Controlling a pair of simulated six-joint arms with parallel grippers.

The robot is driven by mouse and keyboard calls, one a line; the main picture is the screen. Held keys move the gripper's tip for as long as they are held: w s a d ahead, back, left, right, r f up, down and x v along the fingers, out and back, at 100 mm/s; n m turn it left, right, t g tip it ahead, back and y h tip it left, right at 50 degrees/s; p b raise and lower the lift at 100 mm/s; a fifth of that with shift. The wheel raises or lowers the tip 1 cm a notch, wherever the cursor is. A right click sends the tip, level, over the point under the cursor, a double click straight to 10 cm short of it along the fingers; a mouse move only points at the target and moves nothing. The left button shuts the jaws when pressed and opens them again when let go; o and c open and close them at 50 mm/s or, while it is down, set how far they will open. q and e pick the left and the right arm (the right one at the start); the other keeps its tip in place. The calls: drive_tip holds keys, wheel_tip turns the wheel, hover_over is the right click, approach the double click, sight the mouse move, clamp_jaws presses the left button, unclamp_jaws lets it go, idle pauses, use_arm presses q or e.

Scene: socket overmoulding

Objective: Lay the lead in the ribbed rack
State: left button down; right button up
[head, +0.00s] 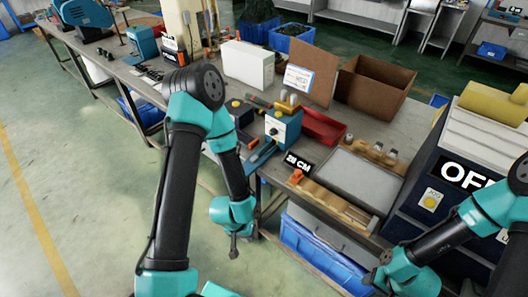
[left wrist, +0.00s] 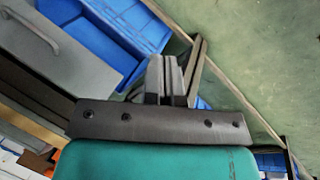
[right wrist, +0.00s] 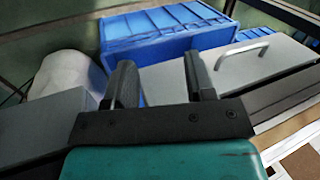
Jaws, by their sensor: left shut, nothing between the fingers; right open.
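A light wooden rack with notches (head: 335,203), which looks like the ribbed rack, lies along the bench's front edge. A small orange piece (head: 296,177) sits at its left end; I cannot tell whether it is part of the lead. No cable can be made out clearly. My left gripper (head: 234,252) is shut and empty, hanging in front of the bench, left of the rack and below the bench top. Its fingers are together in the left wrist view (left wrist: 165,76). My right gripper (head: 372,283) is low at the front right; its fingers stand apart and empty in the right wrist view (right wrist: 160,82).
A grey tray (head: 345,178) lies behind the rack, with a wooden block of metal parts (head: 378,153) beyond. A "28 CM" sign (head: 298,162), a blue control box (head: 283,128) and a red bin (head: 322,127) stand nearby. A blue crate (head: 318,248) sits under the bench.

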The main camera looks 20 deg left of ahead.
use_arm(q)
drive_tip(key=c, duration=1.6)
unclamp_jaws()
drive_tip(key=shift+w+r, duration=0.1)
drive_tip(key=shift+w, duration=0.3)
drive_tip(key=o, duration=0.6)
drive_tip(key=w+r+m, duration=0.2)
drive_tip(key=w+r, duration=0.2)
drive_tip(key=w, duration=0.6)
drive_tip(key=shift+a, duration=0.35)
drive_tip(key=shift+o, duration=0.4)
drive_tip(key=w+a+r+m, duration=0.1)
drive_tip(key=w+r, duration=0.4)
drive_tip(key=w, duration=0.1)
drive_tip(key=shift+w+a+r+m+g+y, duration=0.3)
drive_tip(key=shift+w+a, duration=0.05)
wheel_tip(320, 180, up, 19)
drive_tip(key=m+y, duration=0.2)
drive_tip(key=y, duration=0.1)
hover_over(254, 158)
drive_tip(key=shift+w, duration=0.15)
drive_tip(key=shift+f, duration=0.15)
wheel_tip(254, 158, down, 17)
drive_tip(key=shift+f, duration=0.15)
